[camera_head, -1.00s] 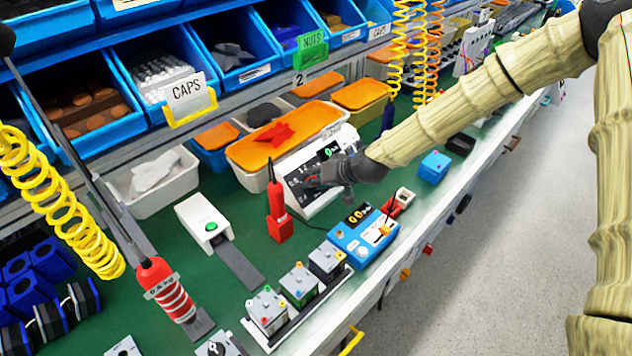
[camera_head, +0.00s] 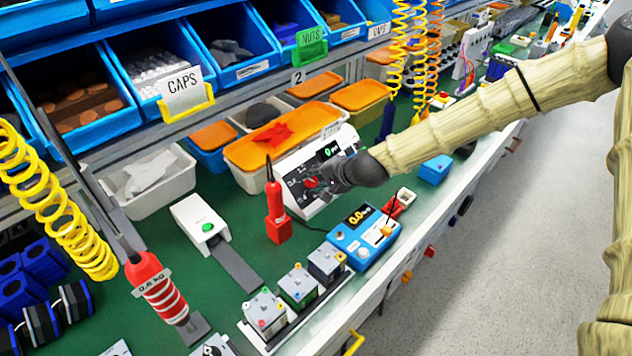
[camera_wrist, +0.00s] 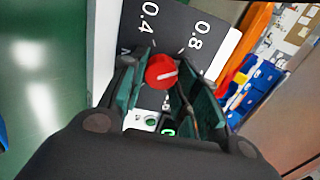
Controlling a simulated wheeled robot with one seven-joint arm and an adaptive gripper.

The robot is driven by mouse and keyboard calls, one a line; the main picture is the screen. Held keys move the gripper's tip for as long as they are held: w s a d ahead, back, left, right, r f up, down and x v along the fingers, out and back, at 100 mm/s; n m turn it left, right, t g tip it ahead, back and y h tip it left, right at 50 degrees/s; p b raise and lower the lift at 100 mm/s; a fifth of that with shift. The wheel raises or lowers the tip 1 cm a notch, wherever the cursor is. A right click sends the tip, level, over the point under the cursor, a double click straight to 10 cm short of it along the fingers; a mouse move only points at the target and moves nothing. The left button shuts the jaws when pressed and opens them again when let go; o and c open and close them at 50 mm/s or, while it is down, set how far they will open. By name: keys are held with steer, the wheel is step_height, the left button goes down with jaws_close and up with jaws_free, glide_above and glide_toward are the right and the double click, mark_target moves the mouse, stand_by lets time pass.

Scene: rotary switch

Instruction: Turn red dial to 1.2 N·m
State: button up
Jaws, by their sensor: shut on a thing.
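The red dial (camera_wrist: 160,72) sits on a dark panel face (camera_wrist: 183,22) of a white box and is seen nearly head-on in the wrist view. Its white pointer line points right and slightly up in that view. The labels 0.4 and 0.8 show above it; other markings are hidden behind my fingers. My gripper (camera_wrist: 161,78) is shut on the dial, one finger on each side. In the head view the red dial (camera_head: 311,183) shows beside my gripper (camera_head: 326,181), which covers part of the panel.
A red screwdriver-like tool (camera_head: 275,205) stands left of the panel box. A blue device with a display (camera_head: 362,237) is in front. Lidded orange bins (camera_head: 280,135) stand behind. Yellow coiled hoses (camera_head: 400,60) hang nearby.

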steer(key=m+b, duration=0.1)
steer(key=m, duration=0.5)
steer(key=shift+f+m, duration=0.1)
steer(key=shift+m, duration=0.2)
stand_by(0.4)
steer(key=o, duration=1)
steer(key=shift+d, duration=0.1)
steer(key=shift+s, duration=0.1)
steer(key=shift+v, duration=5.95)
